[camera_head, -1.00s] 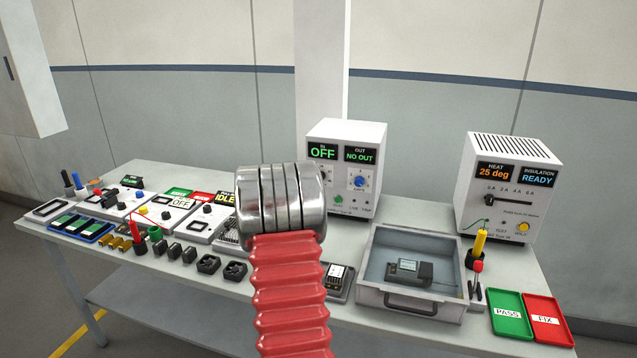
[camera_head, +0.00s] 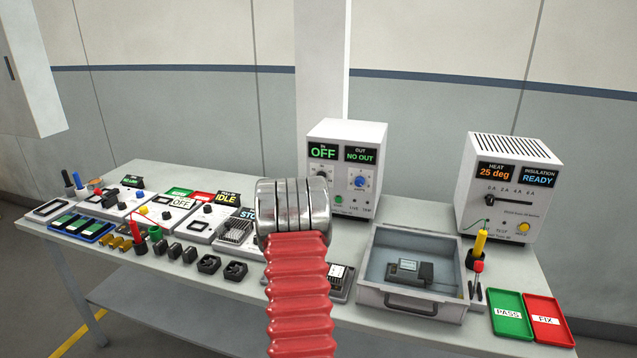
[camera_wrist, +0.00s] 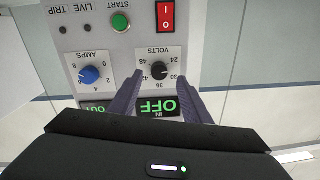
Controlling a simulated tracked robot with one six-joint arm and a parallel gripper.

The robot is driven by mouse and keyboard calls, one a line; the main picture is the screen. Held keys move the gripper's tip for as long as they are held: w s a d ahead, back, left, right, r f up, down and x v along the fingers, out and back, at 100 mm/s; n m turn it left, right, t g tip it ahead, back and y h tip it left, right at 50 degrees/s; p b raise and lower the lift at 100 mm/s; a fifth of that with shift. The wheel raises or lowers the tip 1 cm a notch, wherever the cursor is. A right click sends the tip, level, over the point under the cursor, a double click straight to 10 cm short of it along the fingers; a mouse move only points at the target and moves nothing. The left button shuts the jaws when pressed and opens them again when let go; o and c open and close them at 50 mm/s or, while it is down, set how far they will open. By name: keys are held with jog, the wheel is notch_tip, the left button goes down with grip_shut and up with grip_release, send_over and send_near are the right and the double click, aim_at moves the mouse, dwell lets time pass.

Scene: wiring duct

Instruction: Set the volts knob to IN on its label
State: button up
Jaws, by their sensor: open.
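The volts knob (camera_wrist: 158,70) is small and black, on a white label marked VOLTS with numbers around it, upside down in the wrist view. Its pointer direction is too small to tell. The IN display (camera_wrist: 158,107) beside it reads OFF in green. My gripper (camera_wrist: 158,73) is open, with one dark finger on each side of the knob; I cannot tell if they touch the panel. In the head view the white power unit (camera_head: 373,138) stands at the back of the bench, and the volts knob (camera_head: 323,172) is partly visible there. My arm hides the gripper in that view.
The blue amps knob (camera_wrist: 89,75), green start button (camera_wrist: 121,22) and red rocker switch (camera_wrist: 166,15) are close by on the same panel. A grey tray (camera_head: 410,298) with a dark device stands in front of the unit. A heat tester (camera_head: 515,150) is at right.

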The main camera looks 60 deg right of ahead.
jog(key=shift+x, duration=2.1)
jog(key=shift+c, duration=0.5)
jog(key=c, duration=0.9)
